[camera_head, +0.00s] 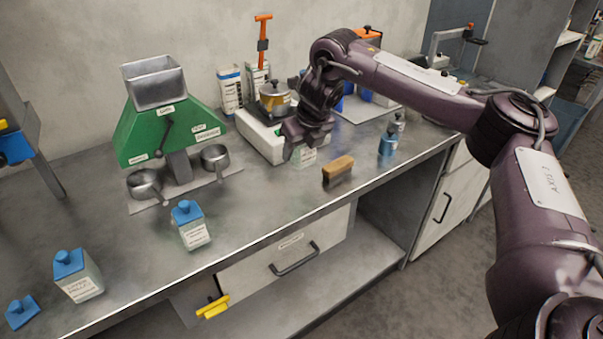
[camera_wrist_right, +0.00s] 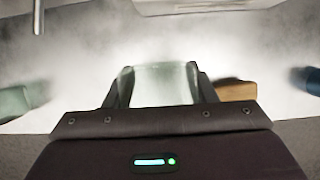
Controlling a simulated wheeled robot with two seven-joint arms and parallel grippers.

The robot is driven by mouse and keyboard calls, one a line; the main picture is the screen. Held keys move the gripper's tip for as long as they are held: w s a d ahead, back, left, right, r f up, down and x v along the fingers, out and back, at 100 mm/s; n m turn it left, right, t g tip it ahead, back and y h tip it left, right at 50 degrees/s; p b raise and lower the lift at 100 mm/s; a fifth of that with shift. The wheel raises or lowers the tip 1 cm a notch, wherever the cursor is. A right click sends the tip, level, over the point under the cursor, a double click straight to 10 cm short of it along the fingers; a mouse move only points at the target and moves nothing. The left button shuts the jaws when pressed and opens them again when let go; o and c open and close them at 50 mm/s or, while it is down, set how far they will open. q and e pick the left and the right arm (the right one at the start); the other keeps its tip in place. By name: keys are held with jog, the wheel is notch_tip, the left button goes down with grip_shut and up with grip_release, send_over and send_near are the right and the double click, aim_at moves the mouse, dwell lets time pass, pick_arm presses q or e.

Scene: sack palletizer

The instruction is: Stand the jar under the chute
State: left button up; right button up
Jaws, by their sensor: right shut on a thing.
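I cannot make out which part is the chute opening. My left gripper is not in view.
A wooden brush (camera_head: 338,168) lies right of the jar, with a blue bottle (camera_head: 388,142) beyond. Blue-capped bottles (camera_head: 193,232) (camera_head: 79,284) and a loose blue cap (camera_head: 21,312) stand near the front edge. The white box (camera_head: 262,142) carries a pot. Bench between is clear.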

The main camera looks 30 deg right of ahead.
aim_at(296, 178)
jog(key=shift+f, duration=3.25)
jog(key=shift+f, duration=0.15)
jog(key=o, duration=1.1)
